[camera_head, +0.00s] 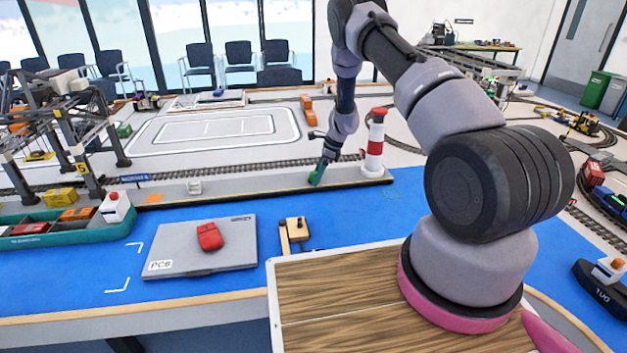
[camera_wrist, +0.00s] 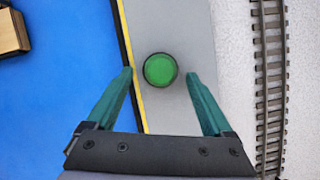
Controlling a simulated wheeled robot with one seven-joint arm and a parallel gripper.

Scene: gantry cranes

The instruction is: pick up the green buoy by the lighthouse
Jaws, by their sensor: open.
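The green buoy shows in the wrist view (camera_wrist: 160,69) as a round green disc on the grey quay strip, near its black and yellow edge. It lies between and slightly ahead of the fingertips of my gripper (camera_wrist: 160,76), which are apart with nothing held. In the head view my gripper (camera_head: 318,174) is low over the quay, left of the red and white lighthouse (camera_head: 374,145). The buoy cannot be told apart from the green fingers there. The height gap between fingers and buoy is unclear.
A rail track (camera_wrist: 270,90) runs beside the quay. Blue water surface (camera_head: 350,215) lies in front. A grey case (camera_head: 200,260) with a red object (camera_head: 210,237) stands front left. A gantry crane (camera_head: 70,130) and a green barge (camera_head: 70,230) are at left.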

